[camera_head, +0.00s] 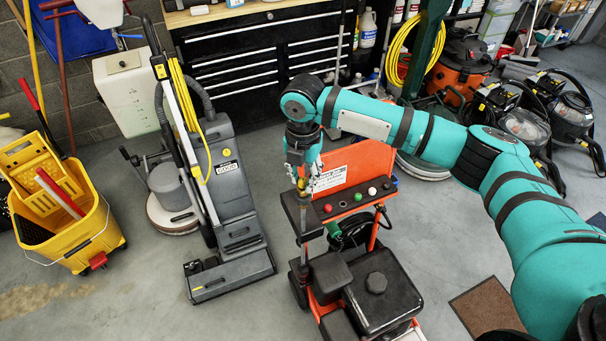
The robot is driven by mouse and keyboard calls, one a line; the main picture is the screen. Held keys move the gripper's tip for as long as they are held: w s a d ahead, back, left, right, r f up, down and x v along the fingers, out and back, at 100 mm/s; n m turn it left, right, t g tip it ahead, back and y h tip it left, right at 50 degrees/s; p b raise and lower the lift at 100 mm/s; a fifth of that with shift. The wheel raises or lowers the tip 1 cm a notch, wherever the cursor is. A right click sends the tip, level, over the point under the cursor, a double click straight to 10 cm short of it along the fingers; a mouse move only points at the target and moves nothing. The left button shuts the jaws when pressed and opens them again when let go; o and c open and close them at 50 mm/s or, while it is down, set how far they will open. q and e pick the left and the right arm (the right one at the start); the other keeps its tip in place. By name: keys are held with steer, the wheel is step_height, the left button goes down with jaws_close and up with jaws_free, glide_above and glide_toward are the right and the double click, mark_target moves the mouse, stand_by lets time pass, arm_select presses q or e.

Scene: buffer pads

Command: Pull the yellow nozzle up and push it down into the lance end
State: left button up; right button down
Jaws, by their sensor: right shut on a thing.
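My right gripper (302,178) points down at the left end of the dark holder on the orange pressure washer (383,157). It is shut on the small yellow nozzle (301,184), which is mostly hidden by the fingers. The lance (304,225) stands upright just below the gripper at the left side of the washer. I cannot tell whether the nozzle touches the holder or the lance end. My left gripper is not in view.
Black drawers (235,65) stand behind.

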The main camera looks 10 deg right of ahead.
mark_target(303, 179)
steer(key=shift+p, duration=0.35)
steer(key=shift+f, duration=0.45)
stand_by(0.4)
steer(key=c, duration=1)
jaws_free()
steer(key=shift+c, duration=0.2)
step_height(303, 179, up, 12)
